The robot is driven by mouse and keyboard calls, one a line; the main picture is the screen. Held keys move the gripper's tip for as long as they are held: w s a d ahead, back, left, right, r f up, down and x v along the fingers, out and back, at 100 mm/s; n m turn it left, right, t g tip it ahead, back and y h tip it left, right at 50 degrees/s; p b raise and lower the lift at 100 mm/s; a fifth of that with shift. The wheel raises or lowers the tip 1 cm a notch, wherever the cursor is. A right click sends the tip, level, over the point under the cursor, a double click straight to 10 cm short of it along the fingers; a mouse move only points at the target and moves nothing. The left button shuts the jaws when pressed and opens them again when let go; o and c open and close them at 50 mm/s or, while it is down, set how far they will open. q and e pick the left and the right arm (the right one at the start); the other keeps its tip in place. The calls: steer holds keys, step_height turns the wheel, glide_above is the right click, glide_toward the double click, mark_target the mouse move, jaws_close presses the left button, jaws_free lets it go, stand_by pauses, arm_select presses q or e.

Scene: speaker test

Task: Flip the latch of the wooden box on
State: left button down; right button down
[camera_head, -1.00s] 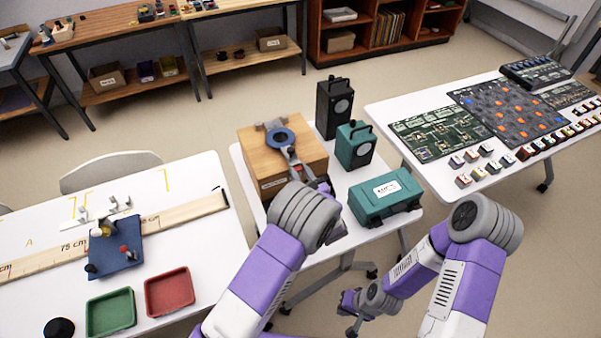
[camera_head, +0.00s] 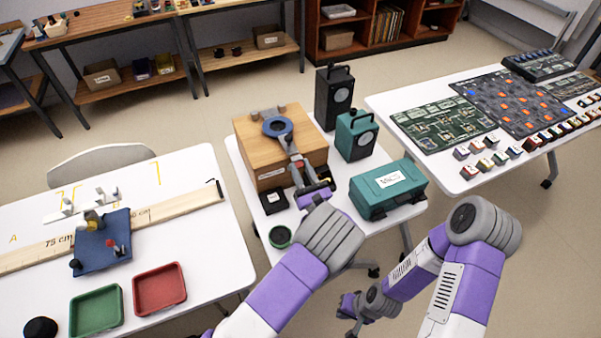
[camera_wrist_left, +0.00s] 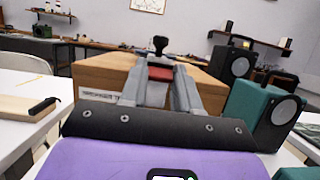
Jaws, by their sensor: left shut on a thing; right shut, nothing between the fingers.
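The wooden box (camera_head: 252,132) stands on the white middle table, with a blue ring (camera_head: 278,127) on its top. My left gripper (camera_head: 297,160) reaches to the box's near edge, below the ring. In the left wrist view, its grey fingers (camera_wrist_left: 160,78) are shut on a red piece (camera_wrist_left: 160,73), which looks like part of the latch. A black knob (camera_wrist_left: 160,45) shows just beyond it. The fingers hide much of the latch, so its exact position is unclear. My right gripper (camera_head: 350,305) is shut and empty, low in front of the table.
A teal case (camera_head: 385,190), a teal speaker (camera_head: 355,137) and a black speaker (camera_head: 334,98) stand right of the box. A black square piece (camera_head: 273,201) and a green round piece (camera_head: 280,236) lie near its front. The left table (camera_head: 205,245) holds trays.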

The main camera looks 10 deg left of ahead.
arm_select(q)
steer(key=shift+s+f, duration=0.1)
steer(key=shift+f, duration=0.1)
steer(key=c, duration=0.8)
jaws_free()
steer(key=shift+r, duration=0.1)
steer(key=v, duration=0.7)
steer(key=shift+s+f+p, duration=0.2)
steer(key=shift+p, duration=0.25)
steer(key=shift+d, duration=0.15)
